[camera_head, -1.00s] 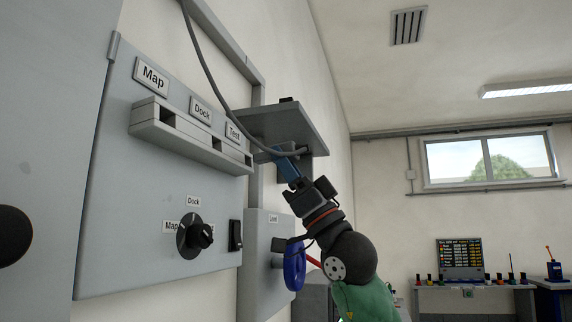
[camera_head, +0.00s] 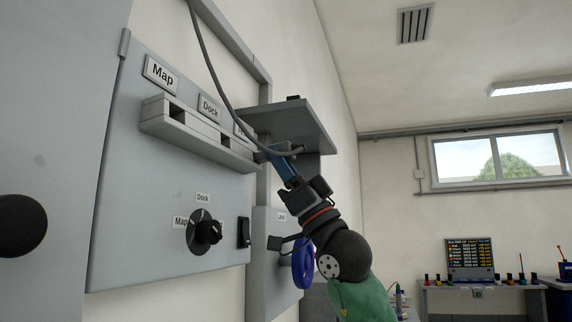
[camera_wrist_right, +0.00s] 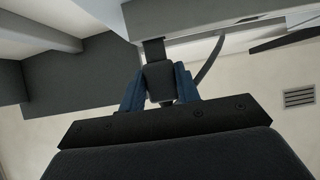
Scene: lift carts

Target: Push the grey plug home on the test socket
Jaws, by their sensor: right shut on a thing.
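My right gripper (camera_head: 280,160) reaches up to the right end of the grey socket housing (camera_head: 195,135). Its blue fingers are shut on the dark grey plug (camera_wrist_right: 158,82), which shows between them in the right wrist view. The plug's narrower nose (camera_wrist_right: 153,50) points at the housing (camera_wrist_right: 200,14) and meets its edge; how deep it sits I cannot tell. The test socket is at the housing's right end, under the Test label (camera_head: 240,131), which the cable partly covers. The socket opening is hidden. My left gripper is not in view.
A grey cable (camera_head: 205,60) hangs from above to the plug. A grey shelf (camera_head: 290,125) juts out just behind the gripper. Below are a selector knob (camera_head: 205,232), a black switch (camera_head: 244,232) and a blue ring (camera_head: 303,262) near my forearm.

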